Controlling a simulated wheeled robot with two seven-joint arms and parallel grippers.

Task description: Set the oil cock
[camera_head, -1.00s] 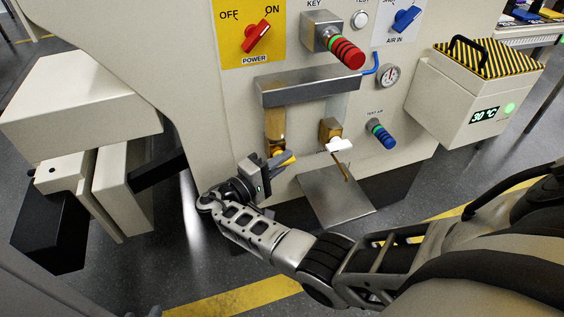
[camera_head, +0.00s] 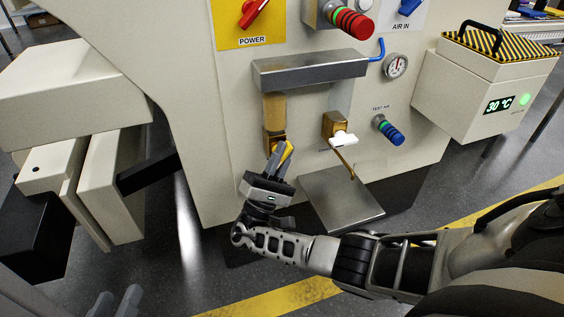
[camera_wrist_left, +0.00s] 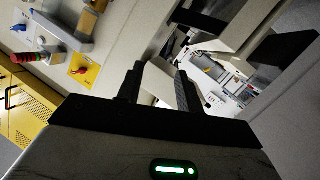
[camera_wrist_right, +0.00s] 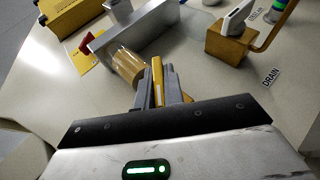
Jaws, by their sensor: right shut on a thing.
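The oil cock is a brass fitting (camera_head: 273,138) with a yellow lever (camera_head: 289,152), under an amber tube on the machine's front panel. My right gripper (camera_head: 279,158) reaches it from below and is shut on the yellow lever. In the right wrist view the lever (camera_wrist_right: 157,78) stands between the two fingers, below the amber tube (camera_wrist_right: 127,65). The fingers cover part of the lever. My left gripper (camera_head: 115,300) shows only its fingertips at the bottom left of the head view. In the left wrist view its fingers (camera_wrist_left: 158,88) are apart and empty.
A drain cock with a white lever (camera_head: 344,139) and bent brass pipe sits to the right, above a metal plate (camera_head: 340,198). A steel bracket (camera_head: 310,70) is above. A blue test-air knob (camera_head: 388,130) and gauge (camera_head: 396,65) are further right.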

